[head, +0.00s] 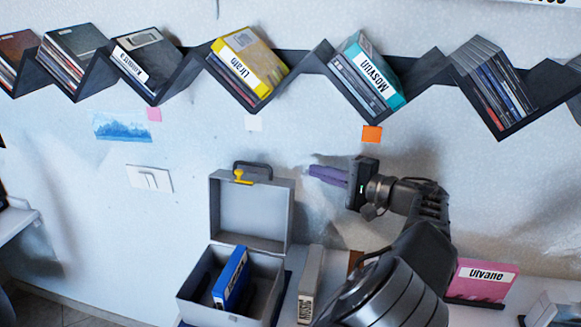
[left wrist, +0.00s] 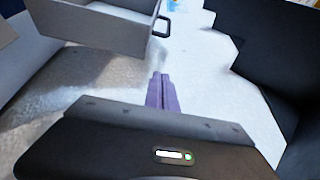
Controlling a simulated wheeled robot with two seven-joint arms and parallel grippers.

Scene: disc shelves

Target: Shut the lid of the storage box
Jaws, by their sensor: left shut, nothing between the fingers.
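The grey storage box (head: 270,301) stands open below the shelf in the head view. Its lid (head: 250,213) is raised upright at the back, with a dark handle (head: 254,167) and a yellow latch (head: 241,177). A blue case (head: 231,279) stands tilted inside the box. My left gripper (head: 312,172) is shut and empty, its purple fingers pointing left toward the lid's upper right, apart from it. In the left wrist view the shut fingers (left wrist: 160,80) show below the lid (left wrist: 105,28) and its handle (left wrist: 161,25). My right gripper is out of view.
A grey case (head: 311,284) stands just right of the box, and a pink case (head: 482,279) is farther right. A zigzag shelf (head: 310,62) with several disc cases runs along the wall above.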

